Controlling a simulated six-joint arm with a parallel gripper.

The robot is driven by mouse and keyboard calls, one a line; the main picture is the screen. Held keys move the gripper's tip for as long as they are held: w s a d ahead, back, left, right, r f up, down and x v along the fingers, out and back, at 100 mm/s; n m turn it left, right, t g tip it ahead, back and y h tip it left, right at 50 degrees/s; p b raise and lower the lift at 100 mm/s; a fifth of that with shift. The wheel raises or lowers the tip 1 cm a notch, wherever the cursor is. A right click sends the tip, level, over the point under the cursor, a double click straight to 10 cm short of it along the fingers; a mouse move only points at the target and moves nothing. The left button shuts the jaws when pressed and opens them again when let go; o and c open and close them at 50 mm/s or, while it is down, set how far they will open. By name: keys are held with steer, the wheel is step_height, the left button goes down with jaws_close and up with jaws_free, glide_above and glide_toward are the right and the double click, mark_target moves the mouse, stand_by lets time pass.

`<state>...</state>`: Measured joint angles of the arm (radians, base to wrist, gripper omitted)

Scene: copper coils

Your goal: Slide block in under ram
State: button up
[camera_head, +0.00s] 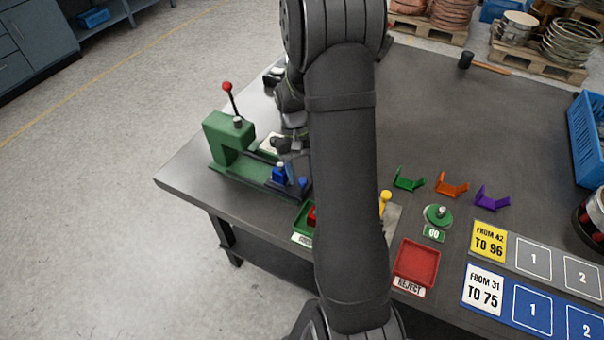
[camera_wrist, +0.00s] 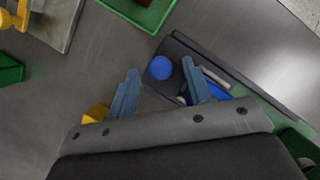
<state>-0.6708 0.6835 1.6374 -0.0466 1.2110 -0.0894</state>
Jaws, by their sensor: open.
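The green press (camera_head: 224,141) with a red-knobbed lever stands at the table's left edge. A dark rail (camera_head: 249,181) runs from it toward the right. A blue block (camera_head: 279,174) with a pale top sits on the rail, out to the right of the press body. A round blue knob (camera_head: 303,182) is at the rail's outer end. My gripper (camera_wrist: 160,66) is open above that end. In the wrist view the knob (camera_wrist: 160,69) shows between its fingertips, apart from both; the block (camera_wrist: 220,90) is partly hidden behind the right finger. The ram's underside is not visible.
My arm hides the table's middle. A green tray (camera_head: 300,224) with a red piece lies in front of the rail, with a red reject tray (camera_head: 416,263) further right. Green, orange (camera_head: 452,187) and purple holders stand to the right. The table behind them is mostly clear.

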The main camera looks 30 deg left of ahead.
steer(key=shift+s+d+f, duration=0.1)
steer(key=shift+f, duration=0.3)
steer(key=shift+c, duration=0.5)
jaws_close()
steer(key=shift+a, duration=2.15)
steer(key=shift+o, duration=0.5)
jaws_free()
steer(key=shift+d, duration=0.1)
steer(key=shift+r, duration=0.1)
steer(key=v, duration=1.7)
steer(key=shift+r, duration=0.15)
